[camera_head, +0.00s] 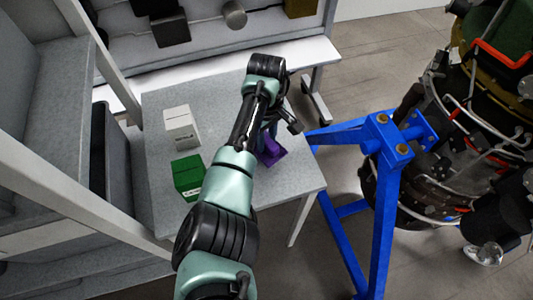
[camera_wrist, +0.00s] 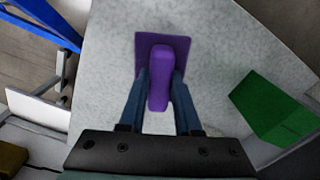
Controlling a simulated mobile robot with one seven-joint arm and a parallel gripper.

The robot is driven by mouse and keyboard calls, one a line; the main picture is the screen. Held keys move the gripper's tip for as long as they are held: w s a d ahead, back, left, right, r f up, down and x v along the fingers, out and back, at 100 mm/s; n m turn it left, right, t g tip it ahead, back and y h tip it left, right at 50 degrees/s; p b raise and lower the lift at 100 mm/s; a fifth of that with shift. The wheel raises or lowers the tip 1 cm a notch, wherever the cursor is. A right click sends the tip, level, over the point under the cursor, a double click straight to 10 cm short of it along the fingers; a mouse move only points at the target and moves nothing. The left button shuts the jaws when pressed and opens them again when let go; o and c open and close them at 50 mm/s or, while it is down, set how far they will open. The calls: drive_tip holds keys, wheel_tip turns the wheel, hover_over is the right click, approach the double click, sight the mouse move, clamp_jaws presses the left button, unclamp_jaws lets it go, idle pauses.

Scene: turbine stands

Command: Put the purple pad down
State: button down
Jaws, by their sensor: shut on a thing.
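The purple pad (camera_wrist: 179,46) has a flat square plate and a long raised handle. In the head view the purple pad (camera_head: 272,151) shows at the right part of the grey table, partly hidden by my arm. My gripper (camera_wrist: 160,88) is shut on the pad's handle, one finger on each side. The plate lies flat over the table top; I cannot tell whether it touches the surface. In the head view the fingers are mostly hidden behind my arm.
The grey table (camera_head: 222,97) also bears a green box (camera_head: 188,180) and a white box (camera_head: 180,127) on its left. The green box (camera_wrist: 272,108) is right of my gripper in the wrist view. A blue stand (camera_head: 386,200) with the turbine stands right of the table.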

sight(266, 149)
drive_tip(key=shift+f+b, duration=1.85)
drive_tip(key=shift+f, duration=0.4)
drive_tip(key=shift+f, duration=0.15)
drive_tip(key=c, duration=0.6)
unclamp_jaws()
wheel_tip(266, 149, up, 12)
drive_tip(key=p, duration=1.1)
drive_tip(key=shift+r, duration=0.2)
